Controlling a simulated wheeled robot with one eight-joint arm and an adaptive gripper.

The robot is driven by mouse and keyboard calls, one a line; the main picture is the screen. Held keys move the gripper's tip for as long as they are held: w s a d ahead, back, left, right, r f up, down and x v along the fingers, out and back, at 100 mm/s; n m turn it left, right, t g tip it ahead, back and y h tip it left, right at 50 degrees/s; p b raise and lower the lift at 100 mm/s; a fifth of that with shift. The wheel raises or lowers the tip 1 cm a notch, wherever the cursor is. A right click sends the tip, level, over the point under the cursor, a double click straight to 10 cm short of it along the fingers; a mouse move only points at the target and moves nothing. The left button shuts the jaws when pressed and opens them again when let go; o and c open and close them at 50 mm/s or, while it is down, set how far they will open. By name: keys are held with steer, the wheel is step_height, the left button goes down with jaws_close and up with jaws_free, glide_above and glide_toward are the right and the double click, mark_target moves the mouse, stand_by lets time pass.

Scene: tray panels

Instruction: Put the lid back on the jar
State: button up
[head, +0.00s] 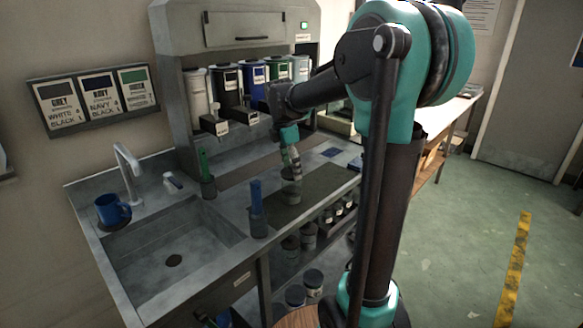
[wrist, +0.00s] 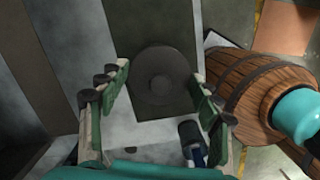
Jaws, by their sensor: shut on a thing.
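My gripper (head: 291,155) hangs just above a clear greenish jar (head: 290,188) on the counter. In the wrist view the fingers of my gripper (wrist: 160,82) stand wide, on either side of a round dark grey lid (wrist: 160,73) with a knob in its middle. The gripper is shut on this lid by its rim. The lid hides what is below it in the wrist view. The fingers cover the lid in the head view, and I cannot tell whether it touches the jar's mouth.
A dark mat (head: 325,187) lies around the jar. A cup with a blue tool (head: 257,208) stands just left of it, and a green brush (head: 205,170) in a cup behind. The sink (head: 170,245) and a blue mug (head: 112,210) are farther left. Labelled dispensers (head: 228,90) stand behind.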

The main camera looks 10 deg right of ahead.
steer(key=o, duration=1)
steer(key=shift+o, duration=0.2)
steer(key=shift+o, duration=1.2)
steer(key=shift+r, duration=0.15)
steer(key=shift+r, duration=3.4)
steer(key=shift+c, duration=0.2)
jaws_close()
